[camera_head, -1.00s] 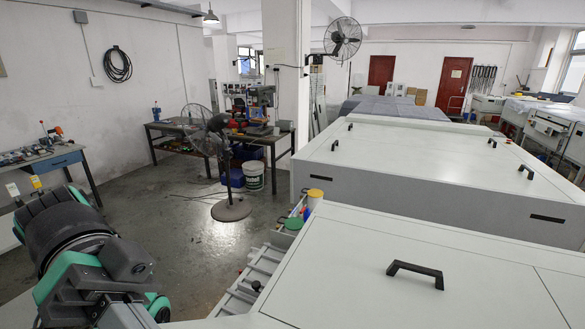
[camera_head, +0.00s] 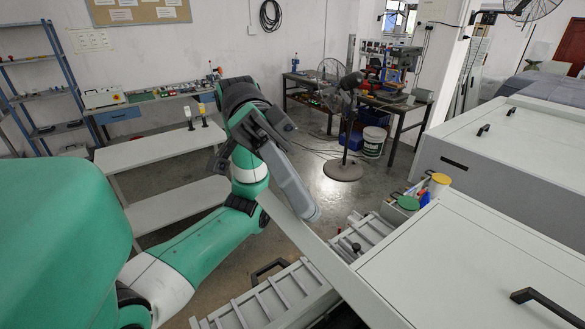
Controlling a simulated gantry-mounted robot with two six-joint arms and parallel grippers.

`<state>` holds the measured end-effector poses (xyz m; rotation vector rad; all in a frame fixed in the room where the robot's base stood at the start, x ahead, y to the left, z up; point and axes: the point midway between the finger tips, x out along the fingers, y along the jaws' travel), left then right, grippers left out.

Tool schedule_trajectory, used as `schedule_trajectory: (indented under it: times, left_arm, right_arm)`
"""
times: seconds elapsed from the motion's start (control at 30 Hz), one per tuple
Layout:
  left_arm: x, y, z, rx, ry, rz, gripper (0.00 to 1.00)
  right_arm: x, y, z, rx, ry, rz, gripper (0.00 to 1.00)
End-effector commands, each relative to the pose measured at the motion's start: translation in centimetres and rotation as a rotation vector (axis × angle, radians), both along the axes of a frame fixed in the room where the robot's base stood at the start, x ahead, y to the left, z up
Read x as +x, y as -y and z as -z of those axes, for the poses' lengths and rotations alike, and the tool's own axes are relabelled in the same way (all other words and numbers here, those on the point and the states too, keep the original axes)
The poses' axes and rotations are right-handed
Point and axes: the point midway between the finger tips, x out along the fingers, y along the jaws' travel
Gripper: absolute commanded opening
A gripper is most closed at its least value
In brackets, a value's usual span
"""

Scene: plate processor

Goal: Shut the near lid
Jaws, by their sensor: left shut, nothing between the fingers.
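A long pale panel (camera_head: 335,262), which I take for the near lid, stands raised and shows almost edge-on. A black handle (camera_head: 268,268) shows just left of it, and its face is mostly hidden. Slatted grey trays (camera_head: 272,300) lie low on both sides of the panel. My left arm reaches in from the left, and its grey gripper (camera_head: 312,212) is shut and empty, above the panel's far end. I cannot tell whether it touches the panel. My right gripper is not in view.
A flat white cover (camera_head: 465,265) with a black handle (camera_head: 548,302) lies at right. A second white machine (camera_head: 515,150) stands behind it. A fan (camera_head: 343,168) stands on open floor beyond.

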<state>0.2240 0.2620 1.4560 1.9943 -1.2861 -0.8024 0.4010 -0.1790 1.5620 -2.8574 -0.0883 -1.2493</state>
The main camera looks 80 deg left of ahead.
Motion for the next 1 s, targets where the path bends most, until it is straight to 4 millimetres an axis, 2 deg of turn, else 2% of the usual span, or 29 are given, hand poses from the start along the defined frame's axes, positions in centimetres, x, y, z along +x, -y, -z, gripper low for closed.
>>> schedule_trajectory:
  times: [0.1, 0.2, 0.67, 0.77, 1.0]
  left_arm:
    - [-0.7, -1.8, -0.3, 0.001, -0.001, -0.001, 0.0]
    - [-1.0, -2.5, -0.4, 0.001, 0.0, 0.002, 0.0]
    - [-1.0, -2.7, -0.6, 0.002, 0.001, 0.003, 0.0]
    - [-1.0, -2.7, -1.8, 0.002, 0.001, 0.003, 0.0]
    - [-1.0, -2.7, -6.1, 0.001, 0.0, 0.002, 0.0]
  right_arm:
    - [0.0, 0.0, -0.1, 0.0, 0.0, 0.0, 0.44]
    - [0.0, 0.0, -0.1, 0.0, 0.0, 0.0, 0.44]
    - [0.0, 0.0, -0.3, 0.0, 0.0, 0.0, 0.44]
    - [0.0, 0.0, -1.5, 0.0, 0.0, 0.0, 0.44]
    - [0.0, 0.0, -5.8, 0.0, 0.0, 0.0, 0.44]
